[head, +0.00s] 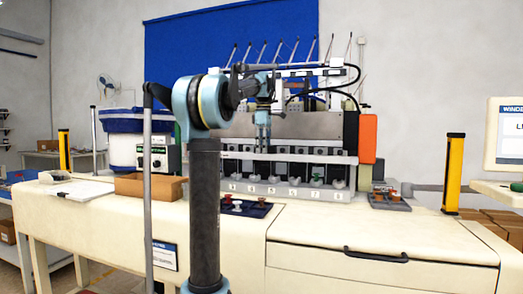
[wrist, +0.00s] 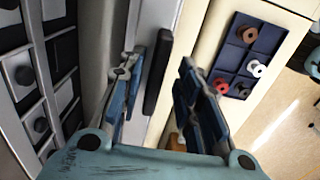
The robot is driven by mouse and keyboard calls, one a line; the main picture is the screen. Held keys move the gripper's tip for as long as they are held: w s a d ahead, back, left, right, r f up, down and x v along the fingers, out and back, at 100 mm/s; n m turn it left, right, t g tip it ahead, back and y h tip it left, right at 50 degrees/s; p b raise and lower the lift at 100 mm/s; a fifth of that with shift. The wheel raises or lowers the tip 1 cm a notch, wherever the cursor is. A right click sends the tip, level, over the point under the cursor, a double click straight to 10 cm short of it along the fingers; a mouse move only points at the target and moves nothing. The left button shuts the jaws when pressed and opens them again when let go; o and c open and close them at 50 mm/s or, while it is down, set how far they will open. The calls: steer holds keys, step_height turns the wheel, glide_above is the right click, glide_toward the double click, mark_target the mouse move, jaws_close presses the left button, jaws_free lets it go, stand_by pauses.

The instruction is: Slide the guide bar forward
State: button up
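A light grey bar (wrist: 152,22) runs lengthwise through the wrist view and seems to be the guide bar. A dark upright handle or block (wrist: 158,75) stands at it, between my two fingers. My gripper (wrist: 160,92) is open, with one finger on each side of this dark piece. A gap shows on the right; contact on the left is unclear. In the head view my gripper (head: 262,138) points down at the front of the numbered feeder machine (head: 290,190). My arm hides part of the machine's left side there.
A navy tray (head: 262,211) with red and white spools lies on the bench front; it also shows in the wrist view (wrist: 232,58). A cardboard box (head: 150,188) stands left, a grey spool tray (head: 390,205) right. Yellow posts (head: 454,172) (head: 64,150) flank the bench.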

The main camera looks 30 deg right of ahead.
steer(key=shift+r, duration=0.1)
step_height(320, 180, up, 12)
stand_by(0.7)
stand_by(0.5)
